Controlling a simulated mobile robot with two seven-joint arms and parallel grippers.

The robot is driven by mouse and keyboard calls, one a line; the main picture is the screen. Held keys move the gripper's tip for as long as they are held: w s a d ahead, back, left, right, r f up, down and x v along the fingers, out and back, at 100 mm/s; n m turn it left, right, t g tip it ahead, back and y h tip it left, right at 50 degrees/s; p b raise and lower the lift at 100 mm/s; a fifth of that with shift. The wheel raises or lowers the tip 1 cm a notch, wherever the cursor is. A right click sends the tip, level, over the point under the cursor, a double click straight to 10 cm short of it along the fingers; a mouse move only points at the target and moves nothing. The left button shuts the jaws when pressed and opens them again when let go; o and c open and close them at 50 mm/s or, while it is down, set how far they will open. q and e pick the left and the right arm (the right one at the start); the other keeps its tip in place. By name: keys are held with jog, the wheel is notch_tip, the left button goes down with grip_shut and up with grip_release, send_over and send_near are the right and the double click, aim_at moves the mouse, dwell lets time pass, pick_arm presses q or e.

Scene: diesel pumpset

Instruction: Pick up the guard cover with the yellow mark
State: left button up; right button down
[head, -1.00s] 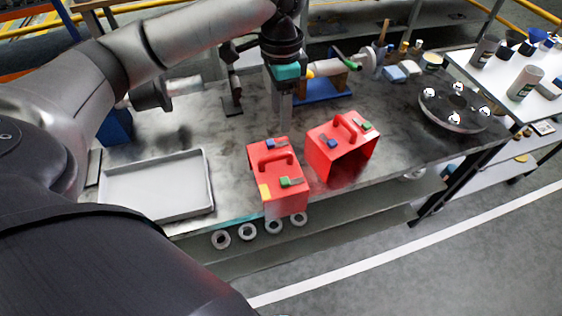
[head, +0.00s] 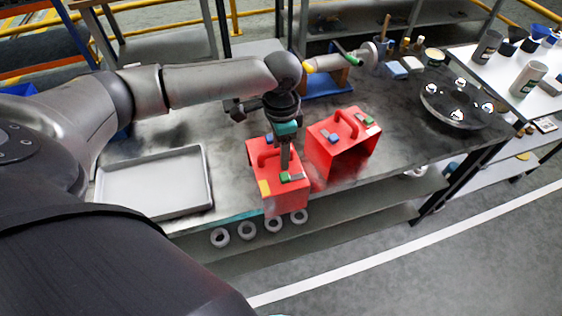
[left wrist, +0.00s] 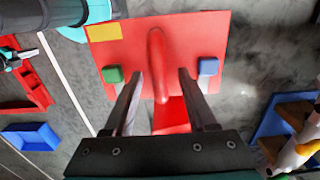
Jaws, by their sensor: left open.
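The guard cover with the yellow mark (head: 290,200) is a red box-like cover with a handle on top, at the table's front edge in the head view. It carries a yellow patch, a green block and a blue block. It also fills much of the left wrist view (left wrist: 205,40). My left gripper (head: 285,165) is open above this cover. In the left wrist view its fingers (left wrist: 160,75) stand apart on either side of the red handle (left wrist: 157,55). I cannot tell how far down the fingers reach. My right gripper is not in view.
A second red cover (head: 325,158), without a visible yellow mark, stands close on the right. A grey tray (head: 150,185) lies on the left. A round metal flange (head: 455,108) lies at the table's right end. Several rings (head: 247,231) sit below the front edge.

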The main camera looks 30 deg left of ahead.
pick_arm(q)
jog(key=shift+c, duration=0.4)
grip_shut()
dwell(1.0)
